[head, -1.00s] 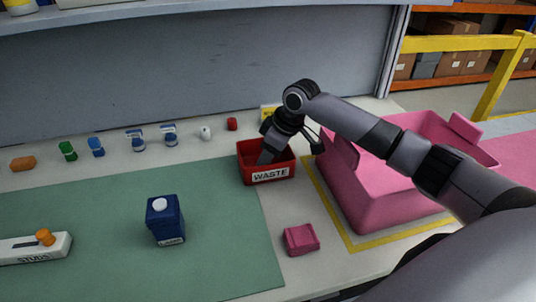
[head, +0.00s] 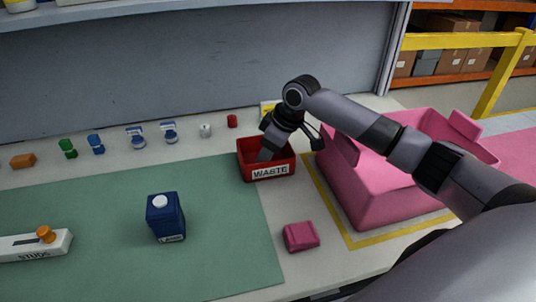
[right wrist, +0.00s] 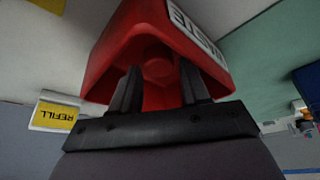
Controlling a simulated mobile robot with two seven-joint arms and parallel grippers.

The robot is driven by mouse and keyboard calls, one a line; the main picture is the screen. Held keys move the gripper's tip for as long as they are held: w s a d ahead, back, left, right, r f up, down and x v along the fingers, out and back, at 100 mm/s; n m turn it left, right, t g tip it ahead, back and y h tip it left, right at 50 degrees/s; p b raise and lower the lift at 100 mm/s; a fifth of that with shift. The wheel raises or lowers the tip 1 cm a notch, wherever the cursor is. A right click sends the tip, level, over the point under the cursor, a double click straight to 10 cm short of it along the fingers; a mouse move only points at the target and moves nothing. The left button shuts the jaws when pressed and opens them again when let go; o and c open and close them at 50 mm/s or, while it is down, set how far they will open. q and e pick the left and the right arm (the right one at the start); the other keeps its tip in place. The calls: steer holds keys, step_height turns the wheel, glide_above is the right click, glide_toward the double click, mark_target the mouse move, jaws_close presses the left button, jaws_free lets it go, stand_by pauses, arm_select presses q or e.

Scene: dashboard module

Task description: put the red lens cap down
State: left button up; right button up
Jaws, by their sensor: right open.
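A round red piece (right wrist: 157,68), which looks like the red lens cap, lies in the red WASTE bin (right wrist: 120,38), between and beyond my right fingertips. Red on red makes its outline hard to see. My right gripper (right wrist: 157,88) is open, with its fingers reaching down inside the bin. In the head view the right gripper (head: 265,155) dips into the bin (head: 268,173), and the cap is hidden there. My left gripper is not in view.
A pink open container (head: 375,195) stands right of the bin, and a small pink block (head: 301,236) in front. A dark blue canister (head: 165,217) and a STUDS holder (head: 35,245) stand on the green mat. Several small parts, including a red one (head: 232,121), line the back.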

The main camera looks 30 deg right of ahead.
steer(key=v, duration=1.2)
steer(key=shift+f, duration=0.1)
